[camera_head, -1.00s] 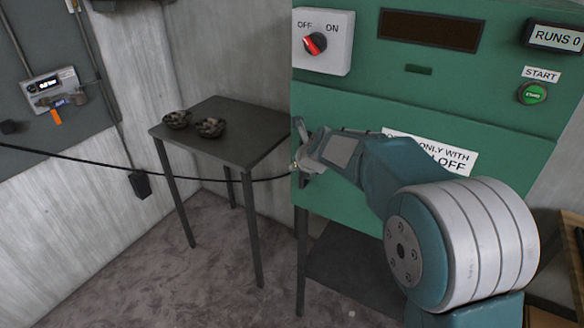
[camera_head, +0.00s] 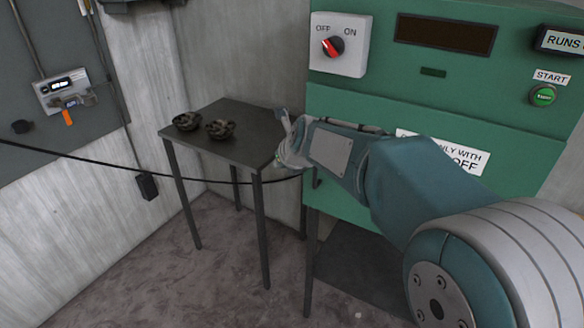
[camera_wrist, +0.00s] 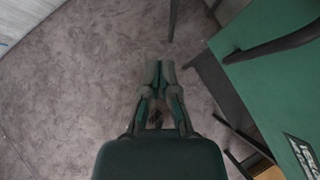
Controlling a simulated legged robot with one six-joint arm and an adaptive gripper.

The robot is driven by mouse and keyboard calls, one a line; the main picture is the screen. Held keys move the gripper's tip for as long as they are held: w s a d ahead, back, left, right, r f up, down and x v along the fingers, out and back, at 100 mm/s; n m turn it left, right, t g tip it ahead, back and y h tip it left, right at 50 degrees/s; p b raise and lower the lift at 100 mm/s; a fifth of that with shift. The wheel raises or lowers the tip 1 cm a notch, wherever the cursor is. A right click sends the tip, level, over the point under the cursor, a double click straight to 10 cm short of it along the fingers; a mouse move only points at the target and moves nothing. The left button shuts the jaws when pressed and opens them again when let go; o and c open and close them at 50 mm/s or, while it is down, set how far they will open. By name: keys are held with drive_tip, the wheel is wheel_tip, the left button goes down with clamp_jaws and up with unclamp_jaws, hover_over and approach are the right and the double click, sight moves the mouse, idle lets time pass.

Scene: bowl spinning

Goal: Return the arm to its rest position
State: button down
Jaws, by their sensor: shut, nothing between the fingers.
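My gripper (camera_head: 288,142) is at the end of my extended arm, in front of the green machine (camera_head: 420,130) and by the right edge of the dark table (camera_head: 245,148) in the head view. In the wrist view my gripper (camera_wrist: 160,68) points down over the bare floor. Its fingers are together with nothing between them. The machine's handle bar (camera_wrist: 275,45) shows at the upper right of the wrist view, apart from the fingers.
Two dark bowls, a left one (camera_head: 186,122) and a right one (camera_head: 220,129), sit on the table. The red knob (camera_head: 333,46) and green START button (camera_head: 543,96) are on the machine. A black cable (camera_head: 75,158) hangs across the left. The floor (camera_wrist: 70,90) below is clear.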

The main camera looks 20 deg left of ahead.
drive_tip(key=s+d+r+n+h, duration=0.1)
drive_tip(key=s+d+r+n, duration=0.1)
drive_tip(key=s+d+n, duration=0.7)
drive_tip(key=s+d+r+n+h, duration=0.2)
drive_tip(key=d+r+n, duration=0.15)
drive_tip(key=d, duration=0.85)
drive_tip(key=s+d+f+n+h, duration=0.1)
drive_tip(key=s+d+f+n, duration=0.2)
drive_tip(key=s+d+n, duration=0.4)
drive_tip(key=s+d+f+n+h, duration=0.2)
drive_tip(key=s+d+n, duration=0.5)
drive_tip(key=s, duration=0.4)
drive_tip(key=shift+d+f+n+g, duration=0.35)
drive_tip(key=shift+d+f+g, duration=0.1)
drive_tip(key=shift+f, duration=0.15)
